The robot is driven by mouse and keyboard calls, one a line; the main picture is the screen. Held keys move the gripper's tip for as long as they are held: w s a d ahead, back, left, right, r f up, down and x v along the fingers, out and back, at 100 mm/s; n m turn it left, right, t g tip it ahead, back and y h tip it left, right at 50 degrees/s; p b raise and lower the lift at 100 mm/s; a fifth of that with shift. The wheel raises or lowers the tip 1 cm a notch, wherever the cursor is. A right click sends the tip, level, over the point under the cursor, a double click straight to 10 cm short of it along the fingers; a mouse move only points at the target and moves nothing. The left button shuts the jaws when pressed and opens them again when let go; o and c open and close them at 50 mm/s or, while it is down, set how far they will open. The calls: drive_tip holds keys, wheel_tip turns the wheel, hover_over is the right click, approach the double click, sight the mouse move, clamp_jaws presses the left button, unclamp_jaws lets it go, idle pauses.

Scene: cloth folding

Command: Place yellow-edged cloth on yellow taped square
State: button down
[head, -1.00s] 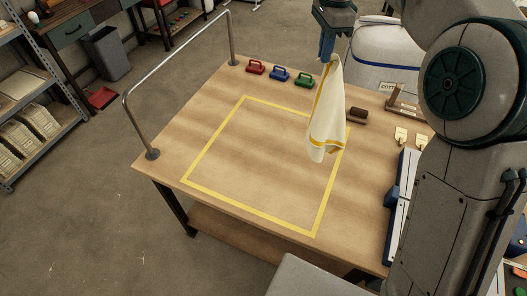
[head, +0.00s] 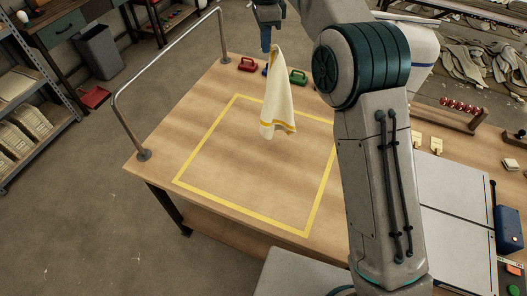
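The white cloth with a yellow edge stripe (head: 279,95) hangs bunched in the air from my gripper (head: 267,46), pinched at its top. Its lower hem shows in front of the far part of the yellow taped square (head: 240,208), near the square's far side. The square is a yellow outline on the wooden table, its inside bare; my arm covers part of its right side. My gripper is shut on the cloth near the top of the view; the fingertips are small and partly hidden.
A red block (head: 247,64) and a green block (head: 298,76) with handles stand at the table's far edge; a blue one is mostly hidden behind the cloth. A metal rail (head: 165,55) runs along the table's left edge. My arm fills the right middle.

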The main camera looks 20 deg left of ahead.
drive_tip(key=shift+d, duration=0.1)
idle(0.6)
drive_tip(key=w+d+f+n, duration=0.1)
drive_tip(key=w+d+n, duration=0.6)
drive_tip(key=d+n, duration=0.25)
drive_tip(key=w+d+n, duration=0.7)
drive_tip(key=d+n, duration=0.1)
drive_tip(key=d, duration=0.3)
drive_tip(key=s+a+f, duration=0.8)
drive_tip(key=a+f, duration=0.4)
drive_tip(key=f, duration=0.1)
drive_tip(key=s+a+f, duration=0.9)
drive_tip(key=a+f, duration=0.4)
drive_tip(key=f, duration=0.1)
drive_tip(key=s+a+f, duration=0.8)
drive_tip(key=a+f, duration=0.5)
drive_tip(key=f, duration=0.1)
drive_tip(key=shift+s+f, duration=0.15)
drive_tip(key=shift+s, duration=0.15)
drive_tip(key=c, duration=1.2)
unclamp_jaws()
